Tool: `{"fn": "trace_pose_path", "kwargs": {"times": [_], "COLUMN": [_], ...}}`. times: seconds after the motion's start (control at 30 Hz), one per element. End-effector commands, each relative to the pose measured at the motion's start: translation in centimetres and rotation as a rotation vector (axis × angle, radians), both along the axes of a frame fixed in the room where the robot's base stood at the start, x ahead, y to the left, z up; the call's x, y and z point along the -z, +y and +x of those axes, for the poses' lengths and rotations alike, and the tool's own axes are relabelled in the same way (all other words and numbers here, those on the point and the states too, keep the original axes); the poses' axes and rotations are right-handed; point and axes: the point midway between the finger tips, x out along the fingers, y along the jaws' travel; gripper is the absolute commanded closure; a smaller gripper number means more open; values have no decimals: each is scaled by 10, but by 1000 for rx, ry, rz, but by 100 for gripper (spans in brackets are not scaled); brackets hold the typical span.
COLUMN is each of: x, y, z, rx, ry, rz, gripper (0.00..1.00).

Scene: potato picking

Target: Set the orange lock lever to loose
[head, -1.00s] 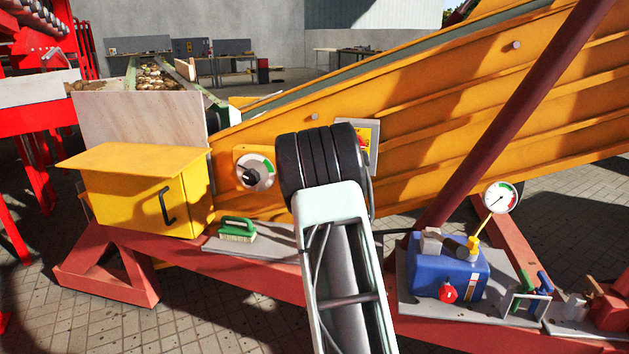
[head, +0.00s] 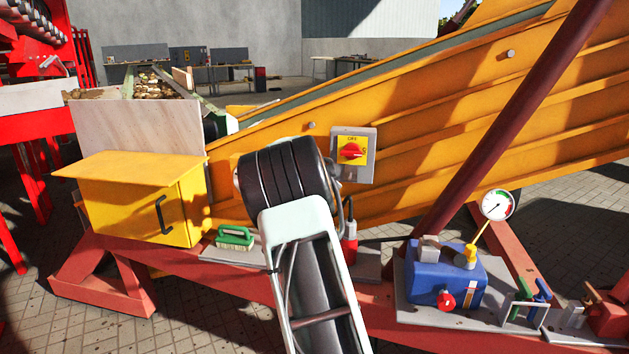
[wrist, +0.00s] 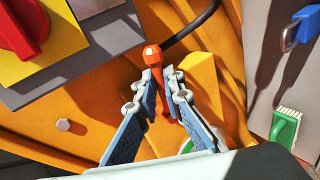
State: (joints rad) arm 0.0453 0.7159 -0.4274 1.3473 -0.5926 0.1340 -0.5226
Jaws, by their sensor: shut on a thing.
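The orange lock lever, with its faceted knob (wrist: 153,54), shows in the wrist view between my fingers. My gripper (wrist: 161,80) is shut on the lever just below the knob, with one blue-grey finger on each side. The lower end of the lever is partly hidden between the fingers. In the head view my arm hides both the gripper and the lever. I cannot read the lever's setting.
A red rotary switch (head: 352,150) on a yellow and grey plate is right of my arm; it also shows in the wrist view (wrist: 15,30). A green brush (head: 235,236) and yellow box (head: 130,205) stand left. A blue unit (head: 440,270) stands right.

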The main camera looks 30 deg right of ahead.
Motion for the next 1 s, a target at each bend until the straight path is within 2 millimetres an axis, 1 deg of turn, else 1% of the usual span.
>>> {"fn": "trace_pose_path", "kwargs": {"times": [0.1,0.13,0.2,0.47,0.57,0.67,1.0], "x": [-1,-1,-1,-1,-4,-9,-39], "y": [0,0,0,0,3,9,41], "z": [0,1,1,0,-2,-9,-53], "rx": [-1,-1,-1,-1,-1,-4,-4], "ry": [-4,-4,-4,-2,-3,-2,-4], "rz": [0,0,0,1,0,-1,0], "gripper": [100,89,84,84,84,84,84]}}
